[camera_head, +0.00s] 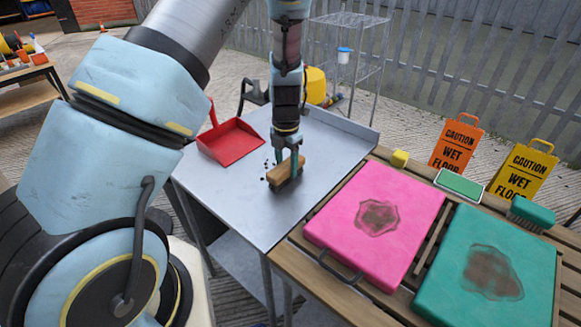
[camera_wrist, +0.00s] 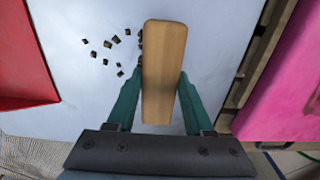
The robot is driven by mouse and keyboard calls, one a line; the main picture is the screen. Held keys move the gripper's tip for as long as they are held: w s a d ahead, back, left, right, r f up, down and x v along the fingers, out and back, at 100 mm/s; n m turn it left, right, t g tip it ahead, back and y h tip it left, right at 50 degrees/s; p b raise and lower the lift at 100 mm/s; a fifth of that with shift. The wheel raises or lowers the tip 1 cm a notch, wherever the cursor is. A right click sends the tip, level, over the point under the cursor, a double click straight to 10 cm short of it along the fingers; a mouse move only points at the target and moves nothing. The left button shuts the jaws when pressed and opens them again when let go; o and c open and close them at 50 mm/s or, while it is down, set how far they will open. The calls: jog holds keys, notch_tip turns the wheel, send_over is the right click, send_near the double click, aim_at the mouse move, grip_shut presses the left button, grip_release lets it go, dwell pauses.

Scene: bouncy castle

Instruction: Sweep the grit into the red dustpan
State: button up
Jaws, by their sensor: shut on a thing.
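My gripper (camera_head: 288,160) is shut on a wooden block-shaped brush (camera_head: 281,178) at the metal table (camera_head: 230,208). In the wrist view the brush (camera_wrist: 163,70) lies lengthwise between the two green fingers of my gripper (camera_wrist: 162,92). The grit (camera_wrist: 106,45) is several small dark bits scattered on the table just left of the brush, some touching or close to its edge. The red dustpan (camera_head: 230,142) lies on the table beyond and left of the brush. Part of it shows at the left of the wrist view (camera_wrist: 24,60). The brush's underside is hidden.
A wooden slatted table to the right holds a stained pink pad (camera_head: 345,205), a stained green pad (camera_head: 455,285), a green sponge (camera_head: 459,184), a green brush (camera_head: 532,213) and a yellow block (camera_head: 400,159). Two wet-floor signs (camera_head: 455,145) stand behind. The metal table's front is clear.

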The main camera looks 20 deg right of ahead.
jog(key=shift+w+a, duration=0.1)
jog(key=shift+w, duration=0.1)
jog(key=shift+w+a, duration=0.45)
jog(key=shift+w, duration=0.35)
jog(key=shift+w+a, duration=0.4)
jog(key=shift+w, duration=0.4)
jog(key=shift+w+a, duration=0.1)
jog(key=shift+w+a+p, duration=0.2)
jog(key=shift+w+a, duration=0.25)
jog(key=shift+w, duration=0.4)
jog(key=shift+w+a+p, duration=0.2)
jog(key=shift+w+a, duration=0.25)
jog(key=shift+w, duration=0.35)
jog(key=shift+w+a, duration=0.1)
jog(key=shift+w+a, duration=0.45)
jog(key=shift+w, duration=0.4)
jog(key=shift+w+a, duration=0.45)
jog(key=shift+w, duration=0.35)
jog(key=shift+w, duration=0.1)
jog(key=shift+w+a, duration=0.4)
jog(key=shift+w, duration=0.3)
jog(key=shift+w+a, duration=0.4)
jog(key=shift+w, duration=0.3)
